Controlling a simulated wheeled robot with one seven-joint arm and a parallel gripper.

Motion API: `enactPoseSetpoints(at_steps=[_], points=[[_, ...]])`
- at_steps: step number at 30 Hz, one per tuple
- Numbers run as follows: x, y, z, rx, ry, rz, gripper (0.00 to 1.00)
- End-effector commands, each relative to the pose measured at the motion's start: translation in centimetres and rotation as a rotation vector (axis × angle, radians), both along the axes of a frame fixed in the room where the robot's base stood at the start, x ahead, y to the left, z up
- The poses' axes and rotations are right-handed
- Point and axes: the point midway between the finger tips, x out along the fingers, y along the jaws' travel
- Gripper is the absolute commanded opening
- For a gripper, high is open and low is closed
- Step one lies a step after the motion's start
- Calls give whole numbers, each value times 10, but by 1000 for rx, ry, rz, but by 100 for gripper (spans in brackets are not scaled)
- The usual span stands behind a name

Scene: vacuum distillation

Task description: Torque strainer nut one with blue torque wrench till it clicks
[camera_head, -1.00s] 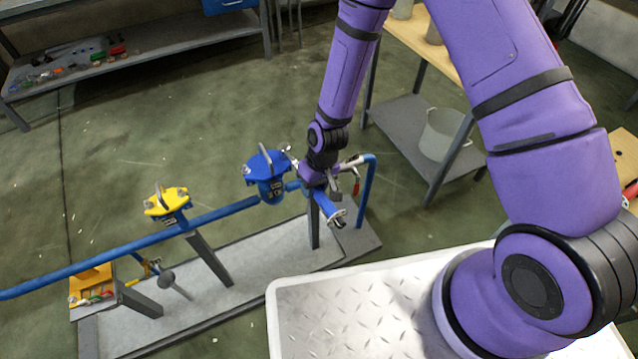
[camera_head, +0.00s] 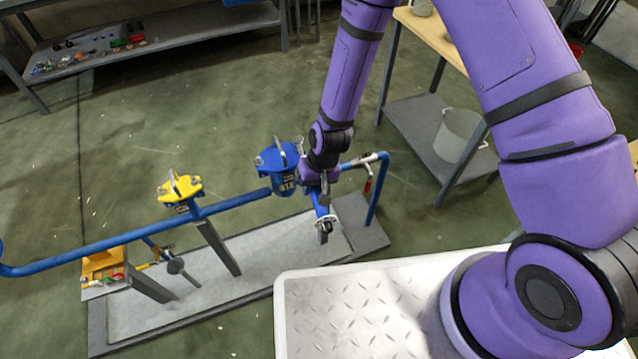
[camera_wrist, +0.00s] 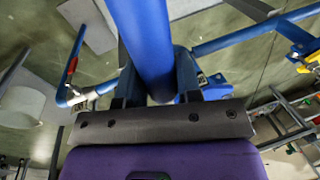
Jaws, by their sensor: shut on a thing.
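My gripper (camera_head: 321,188) is shut on the blue torque wrench (camera_head: 320,206), just right of the blue strainer (camera_head: 283,178). The wrench points down toward the front, with a metal end (camera_head: 325,224) above the grey base. In the wrist view the thick blue wrench shaft (camera_wrist: 145,45) stands between the fingers of my gripper (camera_wrist: 158,98). My wrist partly hides the strainer's right side. A yellow-capped fitting (camera_head: 180,187) sits farther left on the blue pipe. I cannot make out strainer nut one or whether the wrench touches it.
The blue pipe (camera_head: 110,246) runs left from the strainer above the grey base (camera_head: 270,253). A red-handled valve (camera_head: 368,182) and an upright pipe stand to the right. A small orange tray (camera_head: 102,261) is at left. A bucket (camera_head: 458,137) stands on a shelf behind.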

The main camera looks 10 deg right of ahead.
Motion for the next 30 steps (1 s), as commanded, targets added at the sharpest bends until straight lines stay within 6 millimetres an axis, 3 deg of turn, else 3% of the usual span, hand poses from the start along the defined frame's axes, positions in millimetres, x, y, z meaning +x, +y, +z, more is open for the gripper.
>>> enactPoseSetpoints(at_steps=[11,30], points=[[1,0,0,0,-1,-8,0],[18,-52,0,0,0,323,0]])
